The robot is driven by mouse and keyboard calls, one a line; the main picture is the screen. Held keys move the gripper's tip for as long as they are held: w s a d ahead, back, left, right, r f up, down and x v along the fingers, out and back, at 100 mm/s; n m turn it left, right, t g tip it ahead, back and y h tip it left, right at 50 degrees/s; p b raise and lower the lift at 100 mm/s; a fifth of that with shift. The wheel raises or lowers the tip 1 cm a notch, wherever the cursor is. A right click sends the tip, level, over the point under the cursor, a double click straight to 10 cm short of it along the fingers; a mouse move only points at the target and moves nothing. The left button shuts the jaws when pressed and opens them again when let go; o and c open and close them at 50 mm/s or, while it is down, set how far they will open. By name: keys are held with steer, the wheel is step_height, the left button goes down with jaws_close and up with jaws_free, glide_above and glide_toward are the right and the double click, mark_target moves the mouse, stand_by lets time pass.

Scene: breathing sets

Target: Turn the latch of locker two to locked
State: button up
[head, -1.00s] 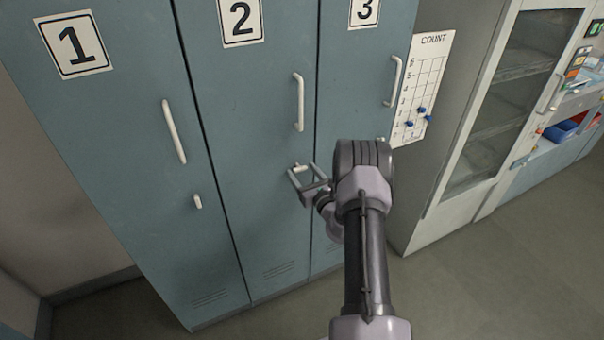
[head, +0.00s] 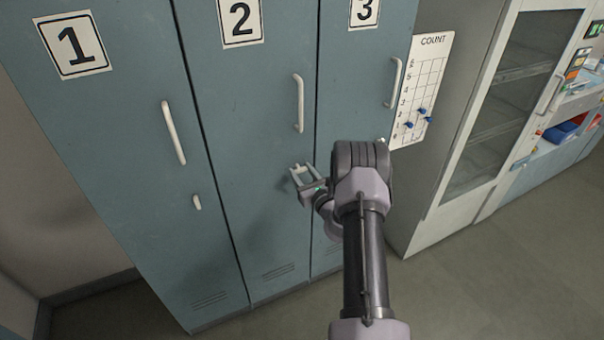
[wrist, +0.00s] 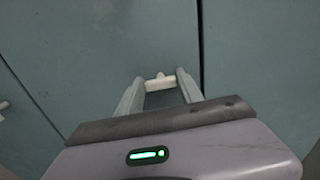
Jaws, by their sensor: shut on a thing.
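Locker two (head: 245,120) is a closed blue-grey door marked with a 2, with a long white handle (head: 299,103). Its latch (wrist: 160,83) is a small white piece below that handle, and in the wrist view its bar lies roughly crosswise between my fingers. My gripper (wrist: 161,81) is shut on the latch, one finger at each end of the bar. In the head view my gripper (head: 302,169) is at the door's lower right part, and the latch is hard to make out between the fingers.
Locker one (head: 110,130), at left, has its own small white latch (head: 197,202), roughly upright. Locker three (head: 350,90) is at right, partly behind my arm. A count board (head: 422,85) with blue markers hangs beside it. A glass-fronted cabinet (head: 510,100) stands further right.

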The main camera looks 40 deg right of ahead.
steer(key=n+b, duration=0.1)
steer(key=n, duration=0.1)
steer(key=n+b, duration=0.2)
steer(key=shift+f+n, duration=0.2)
steer(key=shift+n, duration=0.2)
steer(key=n+b, duration=0.4)
steer(key=shift+a+n, duration=0.1)
steer(key=shift+n, duration=0.2)
steer(key=shift+n+b, duration=3.95)
steer(key=shift+n, duration=0.05)
steer(key=o, duration=1.4)
